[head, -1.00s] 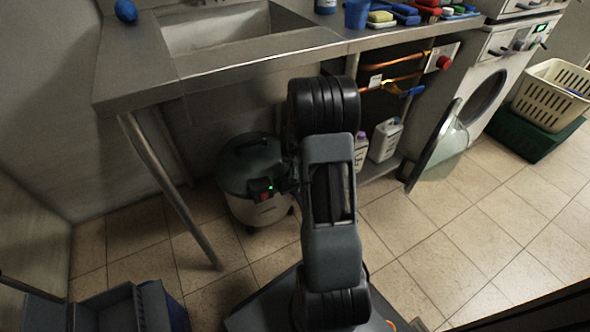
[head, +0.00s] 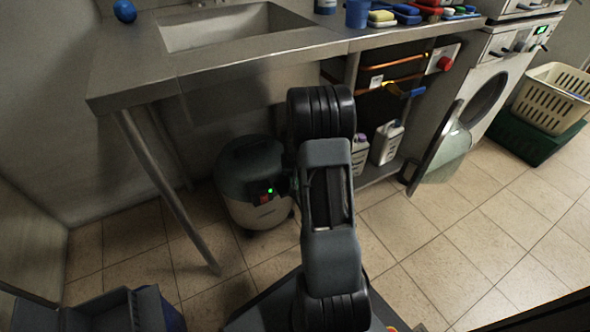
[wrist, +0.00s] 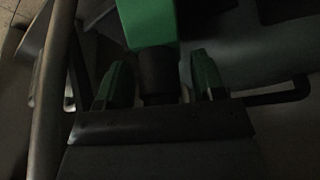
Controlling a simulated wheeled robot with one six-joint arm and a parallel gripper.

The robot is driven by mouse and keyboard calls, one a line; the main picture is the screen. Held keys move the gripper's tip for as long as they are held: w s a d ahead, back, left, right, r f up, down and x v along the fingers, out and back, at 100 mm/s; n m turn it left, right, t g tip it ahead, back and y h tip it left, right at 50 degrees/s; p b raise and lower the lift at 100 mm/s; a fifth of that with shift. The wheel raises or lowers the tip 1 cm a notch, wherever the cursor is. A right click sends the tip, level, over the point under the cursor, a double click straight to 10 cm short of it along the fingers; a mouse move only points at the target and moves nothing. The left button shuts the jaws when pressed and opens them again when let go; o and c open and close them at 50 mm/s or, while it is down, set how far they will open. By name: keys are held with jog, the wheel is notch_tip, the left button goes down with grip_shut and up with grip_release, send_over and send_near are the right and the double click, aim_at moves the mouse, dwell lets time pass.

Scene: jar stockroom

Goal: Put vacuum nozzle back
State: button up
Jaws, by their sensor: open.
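The vacuum cleaner (head: 258,212), a grey drum with a dark top, a red switch and a green light, stands on the floor under the sink bench. In the wrist view a green block (wrist: 147,20) with a dark round neck (wrist: 160,76) reaches down between my green fingers; it may be the nozzle, but I cannot tell for certain. My gripper (wrist: 160,85) is open, one finger on each side of that neck, with dark gaps between. In the head view my own arm hides the gripper and whatever is at it.
The steel sink bench (head: 130,85) overhangs the vacuum, with a slanting metal leg (head: 170,195) to its left. White bottles (head: 386,143) stand on a low shelf at right. An open washer door (head: 445,150) juts out.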

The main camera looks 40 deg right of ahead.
jog(key=shift+r, duration=0.1)
jog(key=p+v, duration=0.5)
jog(key=v, duration=0.6)
jog(key=s+a+r+n, duration=0.2)
jog(key=s+a+r, duration=0.2)
jog(key=a, duration=0.3)
jog(key=s+a+r+n+g+y, duration=0.1)
jog(key=s+a+r+n, duration=0.1)
jog(key=s+a+r, duration=0.3)
jog(key=s+a+r+n+y, duration=0.1)
jog(key=s+a+r, duration=0.3)
jog(key=a, duration=0.5)
jog(key=shift+s+a+r+n, duration=0.15)
jog(key=shift+s+r+n, duration=0.05)
jog(key=shift+s+n, duration=0.4)
notch_tip(320, 180, up, 36)
jog(key=p, duration=3.4)
jog(key=shift+s+a+t, duration=0.15)
jog(key=shift+s+t, duration=0.05)
jog(key=shift+t, duration=0.1)
